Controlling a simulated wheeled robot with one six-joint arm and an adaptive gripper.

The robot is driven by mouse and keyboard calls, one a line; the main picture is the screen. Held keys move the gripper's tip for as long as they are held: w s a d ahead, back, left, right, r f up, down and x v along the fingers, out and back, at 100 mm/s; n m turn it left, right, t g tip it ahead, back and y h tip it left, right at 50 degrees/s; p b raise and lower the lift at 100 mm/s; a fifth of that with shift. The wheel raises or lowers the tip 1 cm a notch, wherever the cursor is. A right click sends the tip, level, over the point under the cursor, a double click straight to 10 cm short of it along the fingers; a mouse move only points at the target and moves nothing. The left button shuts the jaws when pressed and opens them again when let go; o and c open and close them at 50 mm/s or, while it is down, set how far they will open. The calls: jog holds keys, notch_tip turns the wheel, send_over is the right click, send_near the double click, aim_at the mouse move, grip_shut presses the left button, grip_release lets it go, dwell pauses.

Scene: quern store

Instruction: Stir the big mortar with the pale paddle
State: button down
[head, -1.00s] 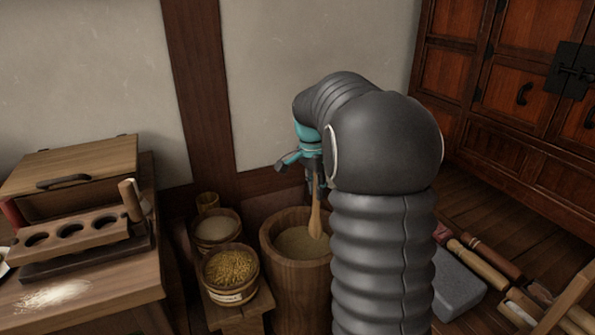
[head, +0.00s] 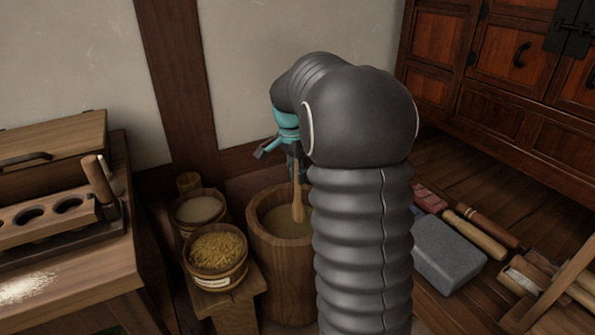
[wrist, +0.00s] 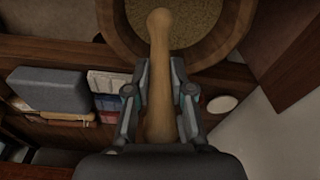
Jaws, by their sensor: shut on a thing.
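The big mortar (head: 283,268) is a tall wooden tub on the floor with pale, grainy contents inside. Its rim (wrist: 242,22) shows at the top of the wrist view. My gripper (head: 295,160) is above the mortar and shut on the pale paddle (head: 298,203). The paddle hangs roughly upright with its lower end over or in the mortar's opening; I cannot tell whether it touches the contents. In the wrist view the paddle (wrist: 158,60) runs between the two fingers (wrist: 160,92). My arm hides the mortar's right side in the head view.
A bucket of yellow grain (head: 217,250) and a bucket of pale grain (head: 198,210) stand left of the mortar. A wooden table (head: 85,270) is at the far left. A grey stone block (head: 447,252) and wooden rollers (head: 475,233) lie at right. The wall is close behind.

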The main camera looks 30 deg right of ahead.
aim_at(298, 199)
notch_tip(298, 199, down, 7)
jog(key=b, duration=0.5)
jog(key=shift+f, duration=0.2)
jog(key=shift+f+b, duration=0.8)
jog(key=shift+f, duration=0.55)
jog(key=shift+d, duration=0.1)
